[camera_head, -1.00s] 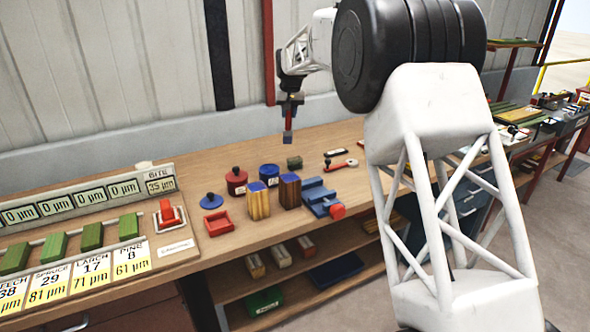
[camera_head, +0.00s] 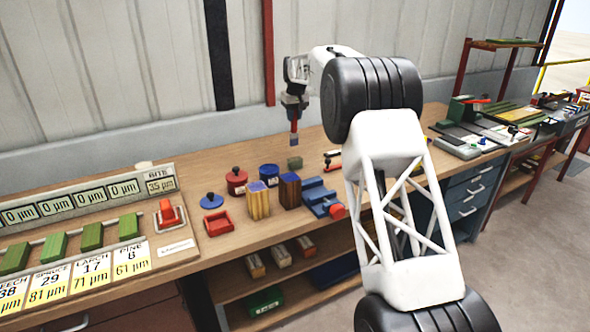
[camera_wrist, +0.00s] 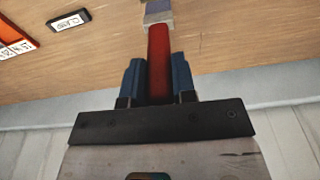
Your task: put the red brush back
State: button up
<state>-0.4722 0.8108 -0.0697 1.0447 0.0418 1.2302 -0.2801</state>
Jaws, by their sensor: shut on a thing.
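The red brush (camera_head: 294,127) hangs from my gripper (camera_head: 294,112), handle up and grey-blue end down, above the back of the wooden bench. The wrist view shows the red brush (camera_wrist: 159,60) upright between the two blue fingers of my gripper (camera_wrist: 159,78), which are shut on it. Its grey end (camera_wrist: 158,14) points away from the fingers. In the head view the brush's end appears above a small green block (camera_head: 294,163), apart from it. I cannot tell which spot on the bench is the brush's own place.
A red lidded pot (camera_head: 236,181) and a blue pot (camera_head: 269,176) stand below and left of the brush. Two wooden blocks (camera_head: 258,201), (camera_head: 290,191), a blue fixture (camera_head: 319,198) and a red tray (camera_head: 217,223) are nearer the front. A label reading CLAMP (camera_wrist: 68,20) shows in the wrist view.

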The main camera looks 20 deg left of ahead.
aim_at(295, 139)
jog(key=shift+w+f+n, duration=0.3)
jog(key=shift+w+f, duration=0.1)
jog(key=shift+w, duration=0.2)
jog(key=shift+f, duration=3.1)
jog(key=shift+f, duration=2.05)
jog(key=o, duration=0.9)
jog(key=shift+o, duration=0.2)
